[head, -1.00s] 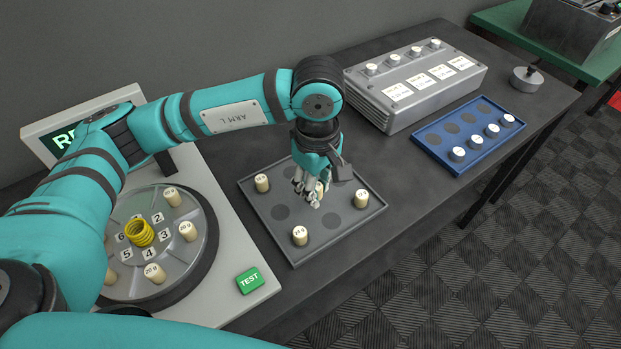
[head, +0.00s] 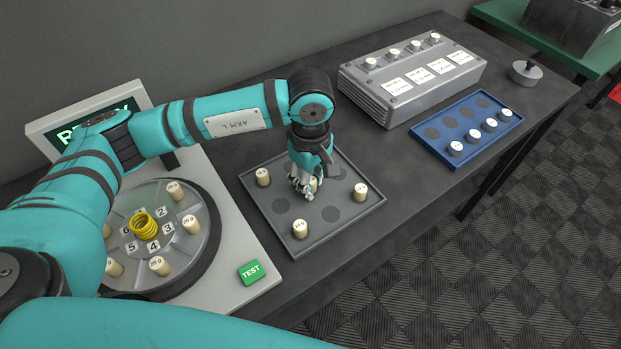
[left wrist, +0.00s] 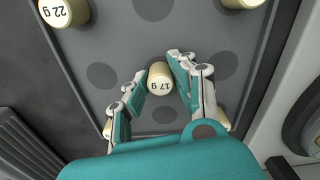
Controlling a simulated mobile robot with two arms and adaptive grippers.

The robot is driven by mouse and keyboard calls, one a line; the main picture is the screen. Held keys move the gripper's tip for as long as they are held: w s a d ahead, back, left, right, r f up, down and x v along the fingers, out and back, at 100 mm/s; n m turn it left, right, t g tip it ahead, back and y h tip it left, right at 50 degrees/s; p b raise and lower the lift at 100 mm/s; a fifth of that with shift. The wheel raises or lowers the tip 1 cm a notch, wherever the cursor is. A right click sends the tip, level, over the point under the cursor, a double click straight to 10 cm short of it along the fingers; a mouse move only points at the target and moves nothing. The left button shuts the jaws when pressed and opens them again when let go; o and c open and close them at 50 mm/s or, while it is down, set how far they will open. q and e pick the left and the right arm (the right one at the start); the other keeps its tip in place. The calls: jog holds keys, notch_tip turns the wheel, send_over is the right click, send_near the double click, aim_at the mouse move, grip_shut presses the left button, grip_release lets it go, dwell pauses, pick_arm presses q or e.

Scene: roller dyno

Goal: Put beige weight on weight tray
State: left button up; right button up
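The weight tray (head: 262,222) is a grey tray with dark round spots. Several beige weights stand upright on it, among them one at the front (head: 300,229), one at the right (head: 361,192) and one at the back left (head: 263,177). My left gripper (head: 302,191) points down over the tray's middle. In the left wrist view its open fingers (left wrist: 157,75) stand on either side of a beige weight marked 17 g (left wrist: 160,78). The right finger is very near or touching it; a small gap shows at the left. My right gripper is out of view.
A grey metal box (head: 400,105) and a blue tray (head: 432,150) with white-topped pieces stand at right.

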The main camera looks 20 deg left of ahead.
pick_arm(q)
jog(key=o, duration=0.4)
jog(key=shift+r+p, duration=0.25)
jog(key=shift+p, duration=0.05)
jog(key=shift+w+r, duration=0.1)
jog(key=shift+r, duration=0.2)
notch_tip(320, 180, up, 11)
jog(key=b, duration=0.2)
jog(key=shift+b, duration=0.3)
jog(key=shift+r, duration=0.1)
